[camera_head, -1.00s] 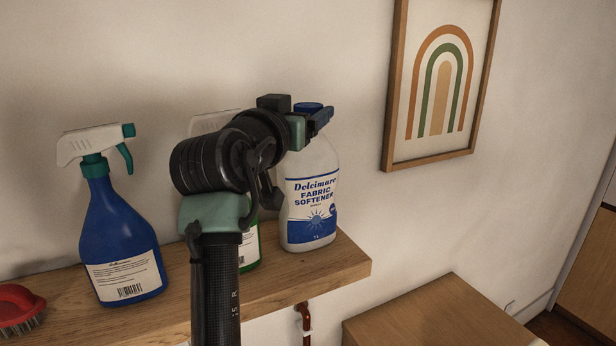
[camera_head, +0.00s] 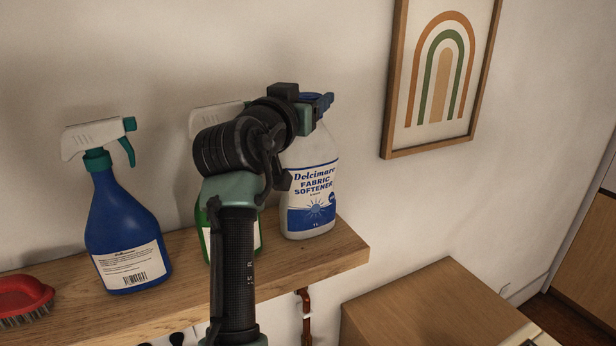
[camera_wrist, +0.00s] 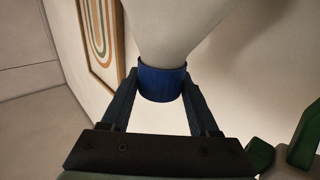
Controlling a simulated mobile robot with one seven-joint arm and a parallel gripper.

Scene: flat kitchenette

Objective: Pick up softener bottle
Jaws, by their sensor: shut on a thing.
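The softener bottle (camera_head: 312,195) is white with a blue cap and a blue-and-white "Fabric Softener" label. It stands upright near the right end of the wooden shelf (camera_head: 330,254), and I see no clear gap under its base. My gripper (camera_head: 318,103) is at the bottle's top, with my arm hiding the bottle's upper left and part of the cap. In the wrist view, the fingers of my gripper (camera_wrist: 160,84) are shut on the blue cap from both sides, and the bottle's white body (camera_wrist: 175,30) widens beyond it.
A green bottle (camera_head: 204,238) with a white spray head stands left of the softener, partly behind my arm. A blue spray bottle (camera_head: 122,225) and a red brush (camera_head: 22,297) are farther left. A framed picture (camera_head: 440,75) hangs right. A wooden cabinet (camera_head: 425,305) stands below.

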